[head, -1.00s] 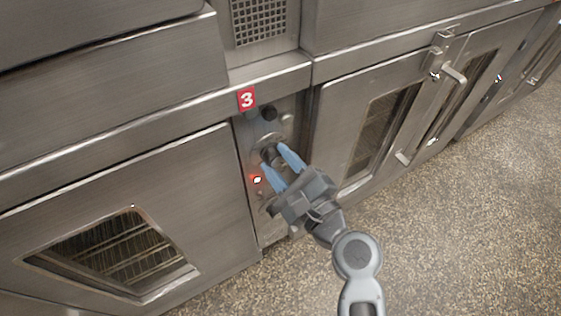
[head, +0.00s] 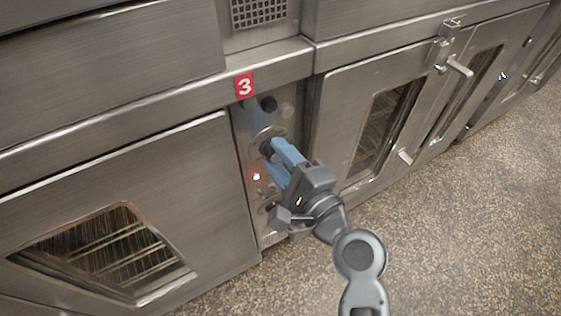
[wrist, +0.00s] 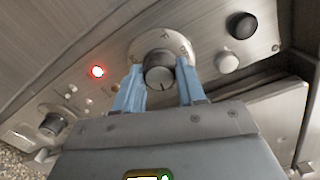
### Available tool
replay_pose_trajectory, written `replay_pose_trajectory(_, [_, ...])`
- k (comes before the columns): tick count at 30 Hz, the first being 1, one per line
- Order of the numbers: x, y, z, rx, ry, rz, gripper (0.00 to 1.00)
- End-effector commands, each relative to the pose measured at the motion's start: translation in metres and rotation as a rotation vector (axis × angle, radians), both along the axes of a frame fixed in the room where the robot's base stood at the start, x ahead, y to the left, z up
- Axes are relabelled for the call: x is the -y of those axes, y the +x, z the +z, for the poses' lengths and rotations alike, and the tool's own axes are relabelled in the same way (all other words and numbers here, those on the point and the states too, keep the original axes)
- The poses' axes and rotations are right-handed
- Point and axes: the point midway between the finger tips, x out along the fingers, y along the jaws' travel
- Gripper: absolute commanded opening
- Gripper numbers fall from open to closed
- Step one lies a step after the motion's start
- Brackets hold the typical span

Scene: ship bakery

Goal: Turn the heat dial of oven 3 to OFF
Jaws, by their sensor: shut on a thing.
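The heat dial (wrist: 159,72) of oven 3 is a dark round knob on a pale marked plate, seen close in the wrist view. In the head view the dial (head: 266,147) is partly hidden behind the fingers. My gripper (head: 277,150) has its blue fingers on the dial, one on each side, and is shut on it; the fingertips (wrist: 159,75) also show in the wrist view. The red number 3 label (head: 245,86) is above the panel. A red lamp (wrist: 97,71) is lit beside the dial.
A black button (wrist: 241,25) and a pale button (wrist: 227,63) sit near the dial. Another dark knob (wrist: 52,123) is on the same panel. Oven doors with windows flank the panel. Speckled floor (head: 450,230) is open at right.

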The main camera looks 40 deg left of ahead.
Motion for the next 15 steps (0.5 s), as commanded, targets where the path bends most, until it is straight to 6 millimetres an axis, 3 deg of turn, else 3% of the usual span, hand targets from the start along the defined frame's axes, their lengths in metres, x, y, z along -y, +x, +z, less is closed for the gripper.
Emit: replay_pose_trajectory(15, [0.0001, -0.0007, -0.0050, 0.452, -0.188, 0.000, 0.09])
